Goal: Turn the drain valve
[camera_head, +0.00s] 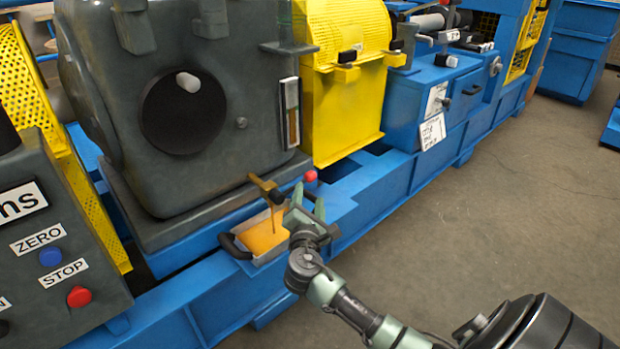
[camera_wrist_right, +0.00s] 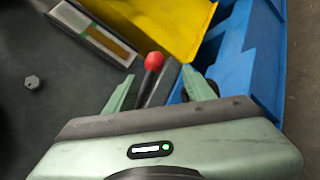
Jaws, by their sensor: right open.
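The drain valve (camera_head: 264,184) is a brass spout low on the grey gearbox, with a dark lever ending in a red ball knob (camera_head: 311,176). An orange stream runs from the spout into a tray (camera_head: 236,249) holding orange liquid. My right gripper (camera_head: 308,200) is open at the lever, just below the knob. In the right wrist view the red knob (camera_wrist_right: 154,61) and dark lever lie between the spread fingers (camera_wrist_right: 158,87). Whether either finger touches the lever I cannot tell. My gripper hides part of the lever in the head view. My left gripper is not in view.
The grey gearbox (camera_head: 240,60) has a sight glass (camera_head: 291,112) with amber liquid. A yellow guard (camera_head: 345,110) stands to its right on the blue frame (camera_head: 400,185). A control panel (camera_head: 50,235) with blue and red buttons is at left. The floor (camera_head: 520,200) at right is clear.

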